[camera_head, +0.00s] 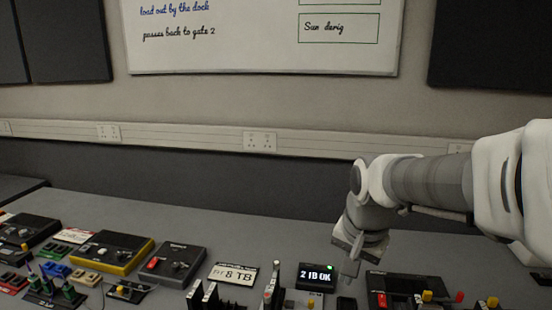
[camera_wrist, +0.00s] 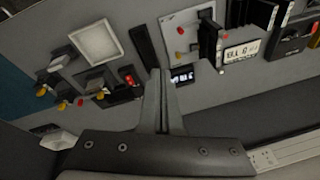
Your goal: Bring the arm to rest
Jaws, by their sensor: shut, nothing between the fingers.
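My gripper (camera_head: 350,268) hangs from my arm at the right of the head view, pointing down over the grey desk (camera_head: 225,228). In the wrist view my gripper (camera_wrist: 161,75) has its fingers together, with nothing seen between them. In the head view the fingertips are just right of a small black display reading "2 IB OK" (camera_head: 316,276). That display also shows in the wrist view (camera_wrist: 182,75), right beside the fingers. I cannot tell how far the fingertips are above the desk.
Black boxes with coloured knobs stand right of my gripper (camera_head: 405,290). A label card "8 TB" (camera_head: 233,275), a grey-black box (camera_head: 172,265) and a yellow-edged box (camera_head: 108,250) lie left. A wall trunking with sockets (camera_head: 258,141) runs behind; a whiteboard (camera_head: 262,35) hangs above.

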